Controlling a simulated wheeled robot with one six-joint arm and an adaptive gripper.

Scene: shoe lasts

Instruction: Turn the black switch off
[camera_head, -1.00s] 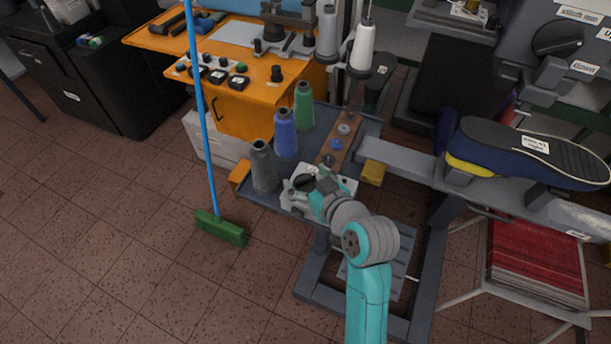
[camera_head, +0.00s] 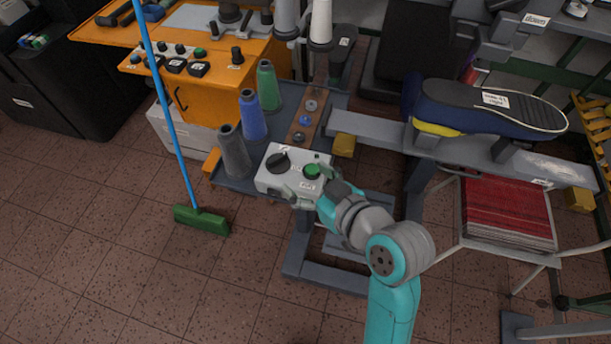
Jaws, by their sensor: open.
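The black switch (camera_head: 278,163) is a round dark knob on the left part of the top of a white control box (camera_head: 266,182). A green knob (camera_head: 312,170) sits on the right part of the same box. My gripper (camera_head: 304,187) is open at the box's front right edge, close to the green knob and to the right of and nearer than the black switch. Its fingers are small in view, and I cannot tell whether they touch the box. The black switch is in plain view; its exact setting is too small to read.
Grey (camera_head: 234,152), blue (camera_head: 252,115) and green (camera_head: 268,86) thread cones stand left of and behind the box. A yellow block (camera_head: 344,145) is to its right. A blue-handled broom (camera_head: 201,219) stands at left. A shoe last (camera_head: 490,106) lies at right.

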